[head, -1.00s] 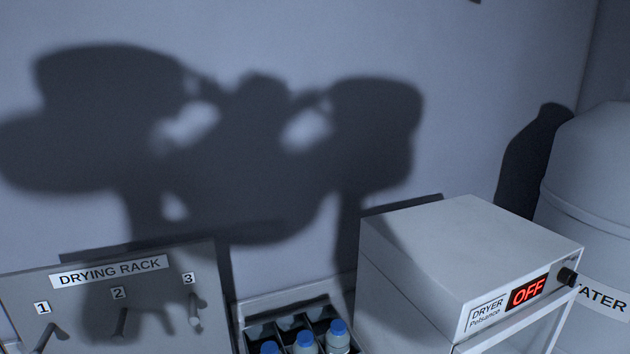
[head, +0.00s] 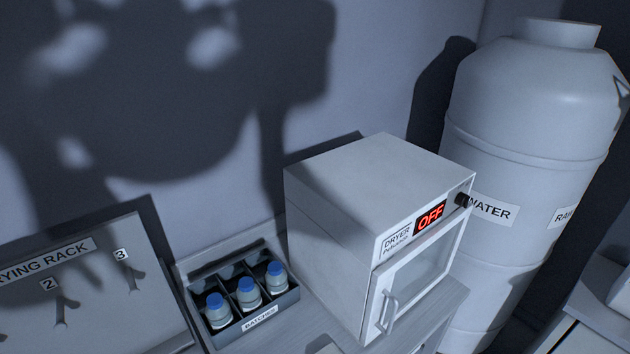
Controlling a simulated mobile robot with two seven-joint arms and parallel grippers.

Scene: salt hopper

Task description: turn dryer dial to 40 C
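The dryer (head: 375,190) is a pale box on the counter, right of centre in the head view. Its red display (head: 430,217) reads OFF. The dryer dial (head: 462,200) is a small black knob at the upper right of the front face, seen at a steep angle; its setting cannot be read. The dryer door (head: 415,275) looks shut, with a handle at its left edge. Neither of my grippers is in the view; only a large shadow falls on the wall.
A tray (head: 258,322) with several compartments holds three blue-capped bottles left of the dryer. The drying rack (head: 100,290) with numbered pegs stands at far left. A large water tank (head: 525,120) stands right of the dryer. A pale surface edge (head: 590,310) shows at lower right.

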